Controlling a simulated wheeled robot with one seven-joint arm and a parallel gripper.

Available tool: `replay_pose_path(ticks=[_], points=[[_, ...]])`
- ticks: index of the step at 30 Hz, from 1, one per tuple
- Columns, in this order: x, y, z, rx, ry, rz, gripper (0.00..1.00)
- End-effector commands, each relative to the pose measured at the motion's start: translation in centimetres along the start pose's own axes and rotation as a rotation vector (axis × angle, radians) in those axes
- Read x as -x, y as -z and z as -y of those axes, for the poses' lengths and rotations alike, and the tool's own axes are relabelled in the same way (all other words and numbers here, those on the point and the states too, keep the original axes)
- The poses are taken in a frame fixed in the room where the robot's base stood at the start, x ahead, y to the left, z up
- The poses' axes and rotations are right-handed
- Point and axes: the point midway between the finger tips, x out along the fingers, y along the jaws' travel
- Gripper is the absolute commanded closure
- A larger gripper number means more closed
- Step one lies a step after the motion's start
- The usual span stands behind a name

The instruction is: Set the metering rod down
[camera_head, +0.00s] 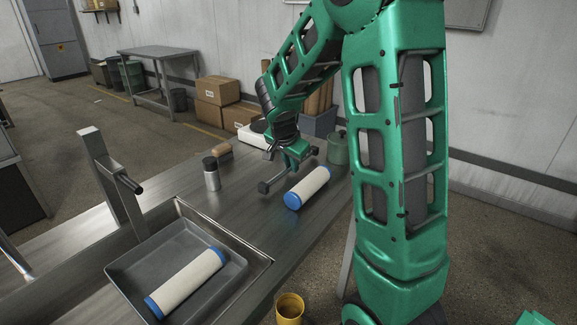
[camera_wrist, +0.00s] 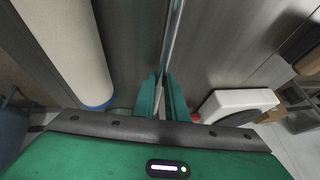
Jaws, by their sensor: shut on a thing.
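In the wrist view, my gripper (camera_wrist: 162,92) is shut on the metering rod (camera_wrist: 173,38), a thin shiny metal bar. The rod runs away from the fingers toward the top of the picture, over the steel worktop. In the head view my gripper (camera_head: 290,170) is low over the steel table (camera_head: 255,215), just behind a white roll with blue ends (camera_head: 310,185). I cannot tell whether the rod touches the table. In the wrist view the white roll (camera_wrist: 75,40) lies left of the rod, apart from it.
A black-capped bottle (camera_head: 212,178) and a brown-ended tool (camera_head: 222,150) stand left of my gripper. A white device (camera_wrist: 235,105) and a green canister (camera_head: 338,150) are behind. A grey tray (camera_head: 135,268) holds another roll (camera_head: 186,283). A yellow cup (camera_head: 289,308) is at front.

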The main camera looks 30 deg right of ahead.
Motion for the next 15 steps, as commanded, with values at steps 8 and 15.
replay_pose_path(ticks=[8,15], points=[[-0.5,-0.3,-0.1,0.0,0.001,0.0,1.0],[-1.1,-0.6,-0.3,0.001,-0.001,0.001,1.0]])
